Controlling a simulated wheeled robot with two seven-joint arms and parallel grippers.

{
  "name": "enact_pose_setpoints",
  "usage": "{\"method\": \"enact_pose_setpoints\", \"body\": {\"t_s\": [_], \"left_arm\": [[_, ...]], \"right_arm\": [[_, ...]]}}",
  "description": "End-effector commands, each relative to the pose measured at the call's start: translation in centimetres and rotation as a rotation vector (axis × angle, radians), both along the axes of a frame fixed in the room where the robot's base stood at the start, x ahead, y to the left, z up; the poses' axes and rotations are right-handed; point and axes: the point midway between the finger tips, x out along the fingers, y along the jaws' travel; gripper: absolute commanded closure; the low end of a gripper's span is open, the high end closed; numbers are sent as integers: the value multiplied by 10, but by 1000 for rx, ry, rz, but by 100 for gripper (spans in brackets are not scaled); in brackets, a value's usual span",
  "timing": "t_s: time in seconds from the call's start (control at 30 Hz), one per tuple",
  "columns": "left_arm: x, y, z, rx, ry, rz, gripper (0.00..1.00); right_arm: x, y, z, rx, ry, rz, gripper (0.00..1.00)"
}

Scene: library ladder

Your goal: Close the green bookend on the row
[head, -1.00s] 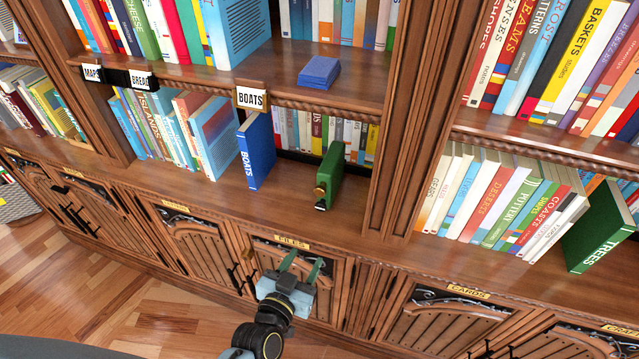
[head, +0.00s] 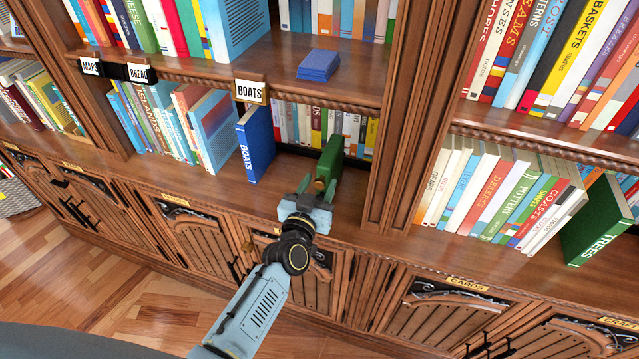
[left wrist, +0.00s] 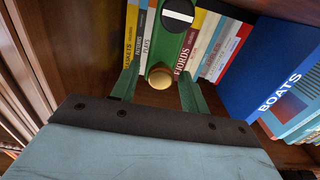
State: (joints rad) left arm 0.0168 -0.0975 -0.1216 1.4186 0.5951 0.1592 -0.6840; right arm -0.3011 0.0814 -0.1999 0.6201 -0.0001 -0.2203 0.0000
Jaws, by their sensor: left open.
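The green bookend (head: 331,155) stands upright on the lower shelf, to the right of the blue BOATS book (head: 256,145), with a gap between them. In the left wrist view the bookend (left wrist: 170,45) shows a round brass knob (left wrist: 160,78) and a black-and-white disc above it. My left gripper (head: 317,186) is at the shelf's front edge, in front of the bookend. Its green fingers (left wrist: 159,76) are open, one on each side of the knob; I cannot tell whether they touch it. The BOATS book (left wrist: 272,70) is at the right there. My right gripper is not in view.
A row of books (head: 290,120) stands behind the gap. A wooden upright (head: 397,150) bounds the bay on the right. The shelf above carries a BOATS label (head: 250,92) and a small blue stack (head: 319,65). Bare shelf lies between the BOATS book and the bookend.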

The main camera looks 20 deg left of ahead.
Motion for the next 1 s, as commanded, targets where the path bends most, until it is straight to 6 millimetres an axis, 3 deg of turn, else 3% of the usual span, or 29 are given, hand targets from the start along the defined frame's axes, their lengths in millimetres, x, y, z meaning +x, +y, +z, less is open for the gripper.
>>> {"method": "enact_pose_setpoints", "body": {"t_s": [0.43,0.77,0.9,1.0], "left_arm": [[10,0,0,0,0,0,56],[10,0,0,0,0,0,99],[9,2,0,1,1,3,100],[6,21,-1,4,3,19,100]], "right_arm": [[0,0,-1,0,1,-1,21],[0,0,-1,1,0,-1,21],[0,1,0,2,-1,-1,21],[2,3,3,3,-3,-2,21]]}}
